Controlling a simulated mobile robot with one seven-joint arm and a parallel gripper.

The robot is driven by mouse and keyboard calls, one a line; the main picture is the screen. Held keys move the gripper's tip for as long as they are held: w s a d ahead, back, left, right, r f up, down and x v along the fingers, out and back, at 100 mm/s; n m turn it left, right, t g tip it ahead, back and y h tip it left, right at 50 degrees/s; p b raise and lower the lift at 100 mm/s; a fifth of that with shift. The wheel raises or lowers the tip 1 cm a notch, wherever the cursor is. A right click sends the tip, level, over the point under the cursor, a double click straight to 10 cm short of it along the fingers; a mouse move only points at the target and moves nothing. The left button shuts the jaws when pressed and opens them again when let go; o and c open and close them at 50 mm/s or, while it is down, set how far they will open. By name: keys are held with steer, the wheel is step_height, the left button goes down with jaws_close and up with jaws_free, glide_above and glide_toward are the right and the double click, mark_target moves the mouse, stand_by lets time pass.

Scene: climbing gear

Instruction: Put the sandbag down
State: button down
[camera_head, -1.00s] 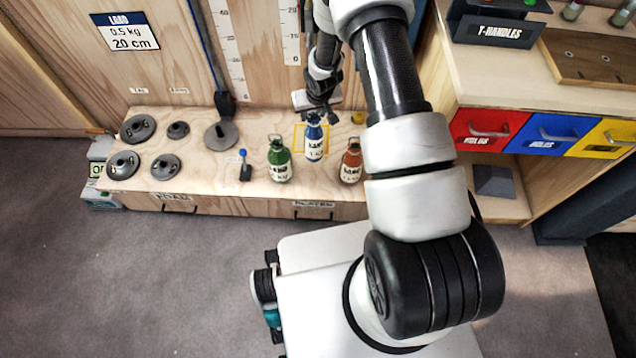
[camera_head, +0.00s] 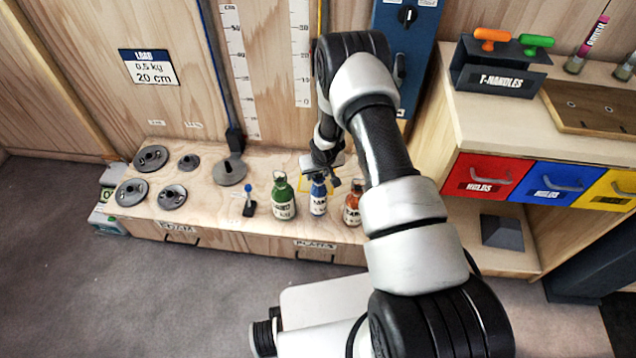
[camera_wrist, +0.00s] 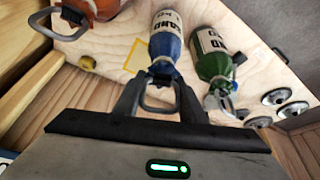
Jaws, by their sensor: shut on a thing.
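The blue sandbag (camera_head: 318,203), bottle-shaped with a SAND label, stands upright between a green sandbag (camera_head: 283,203) and an orange one (camera_head: 352,210) at the wooden bench (camera_head: 225,215). My gripper (camera_head: 322,172) is above it, shut on its top handle. In the wrist view the fingers (camera_wrist: 160,98) close around the ring handle of the blue sandbag (camera_wrist: 166,42). Its base is at or very near the bench top; I cannot tell whether it touches. A yellow square outline (camera_wrist: 130,58) on the bench is partly hidden behind the blue sandbag.
Several dark disc weights (camera_head: 150,158) lie at the bench's left. A small stand with a blue knob (camera_head: 248,203) is left of the green sandbag. A cabinet with red (camera_head: 488,178), blue and yellow drawers stands to the right. The wall with rulers (camera_head: 300,50) is behind.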

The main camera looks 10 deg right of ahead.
mark_target(319, 191)
steer(key=shift+w+f+b, duration=0.1)
steer(key=shift+f+b, duration=0.25)
steer(key=shift+f, duration=1.5)
steer(key=c, duration=1.1)
jaws_free()
steer(key=shift+f, duration=0.1)
